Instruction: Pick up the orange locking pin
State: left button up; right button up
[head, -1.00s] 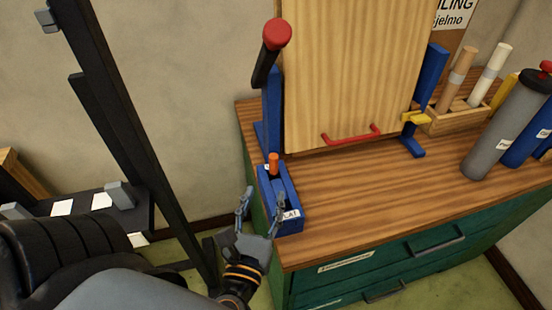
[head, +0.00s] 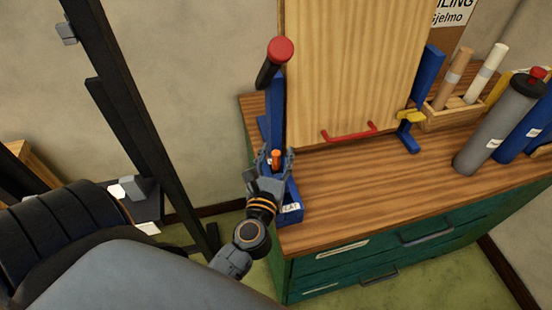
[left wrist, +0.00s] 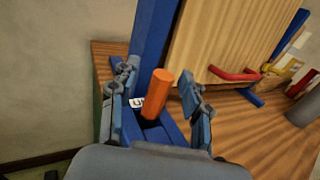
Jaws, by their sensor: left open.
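The orange locking pin (head: 277,158) stands upright in a blue holder (head: 290,212) at the left end of the wooden counter. My left gripper (head: 272,160) is open, with its fingers reaching up on either side of the pin in the head view. In the left wrist view the pin (left wrist: 158,93) rises between the two spread fingers of my left gripper (left wrist: 160,92), with a gap on both sides. The pin's lower end is hidden in the holder (left wrist: 150,125). My right gripper is not in view.
A wooden panel (head: 355,70) with a red handle (head: 349,132) stands in a blue frame just behind the pin. A black lever with a red knob (head: 280,50) juts out above it. Grey and blue cylinders stand at the right. The counter's front middle (head: 380,190) is clear.

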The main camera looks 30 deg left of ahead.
pick_arm(q)
jog(key=shift+s+d, duration=0.1)
jog(key=shift+c, duration=0.2)
grip_shut()
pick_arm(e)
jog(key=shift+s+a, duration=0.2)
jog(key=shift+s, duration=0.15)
pick_arm(q)
jog(key=shift+r, duration=0.1)
jog(key=shift+r+p, duration=0.35)
jog(key=shift+r, duration=0.25)
notch_tip(320, 180, up, 2)
jog(key=shift+r+p, duration=0.2)
jog(key=shift+p, duration=0.4)
jog(key=s+a+r+p, duration=0.2)
jog(key=s+r+p, duration=0.1)
jog(key=s+r, duration=0.6)
jog(key=shift+s+a+r+p, duration=0.15)
jog(key=shift+s+a+p, duration=0.2)
jog(key=shift+s, duration=2)
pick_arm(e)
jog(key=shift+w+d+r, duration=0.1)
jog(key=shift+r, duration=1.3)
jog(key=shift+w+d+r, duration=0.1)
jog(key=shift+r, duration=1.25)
